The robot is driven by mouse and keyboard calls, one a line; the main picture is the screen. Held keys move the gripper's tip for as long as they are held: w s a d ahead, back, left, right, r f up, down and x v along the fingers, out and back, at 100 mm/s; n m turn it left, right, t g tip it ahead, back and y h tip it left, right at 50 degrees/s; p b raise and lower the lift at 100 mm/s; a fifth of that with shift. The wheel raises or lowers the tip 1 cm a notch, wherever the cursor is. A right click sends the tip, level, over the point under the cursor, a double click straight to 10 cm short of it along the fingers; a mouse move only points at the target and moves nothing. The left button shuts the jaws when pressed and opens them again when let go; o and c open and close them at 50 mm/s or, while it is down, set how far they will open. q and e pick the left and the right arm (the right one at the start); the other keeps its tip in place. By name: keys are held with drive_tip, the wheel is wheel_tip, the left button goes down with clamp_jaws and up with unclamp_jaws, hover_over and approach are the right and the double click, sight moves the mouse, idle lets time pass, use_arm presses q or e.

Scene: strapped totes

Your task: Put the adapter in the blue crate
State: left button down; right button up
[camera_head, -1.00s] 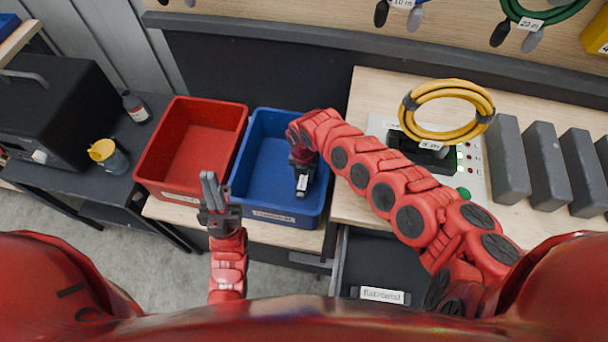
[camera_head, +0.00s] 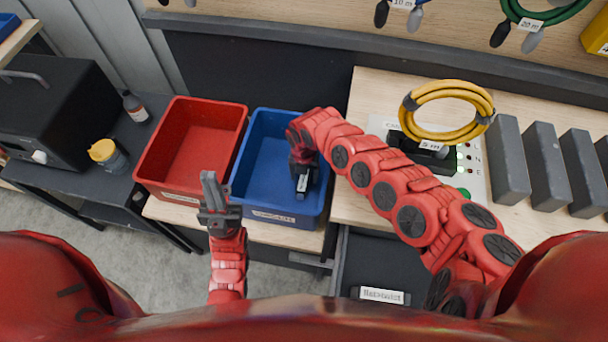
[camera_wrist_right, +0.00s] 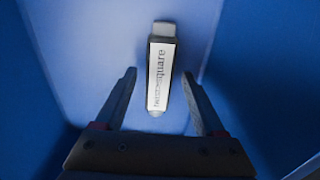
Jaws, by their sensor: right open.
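The adapter (camera_wrist_right: 161,72) is a slim dark stick with a white printed label and a light tip. In the head view the adapter (camera_head: 302,184) shows inside the blue crate (camera_head: 286,218), just below my right gripper (camera_head: 302,168). My right gripper is open; I cannot tell if the adapter touches the crate floor. My left gripper (camera_head: 212,188) is outside, in front of the crates, with its fingers together and nothing visible in them.
A red crate (camera_head: 165,188) stands left of the blue one. On the right bench are a coiled yellow cable (camera_head: 415,128) above a panel and several grey blocks (camera_head: 510,160). A black box (camera_head: 60,110) and a yellow-topped jar (camera_head: 105,152) stand at left.

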sight(304, 177)
wheel_tip(304, 177, up, 7)
drive_tip(key=shift+w+d+f+p, duration=0.1)
drive_tip(key=shift+w+p, duration=0.05)
drive_tip(key=shift+p, duration=0.2)
wheel_tip(304, 177, up, 5)
drive_tip(key=p, duration=0.4)
drive_tip(key=shift+f, duration=0.1)
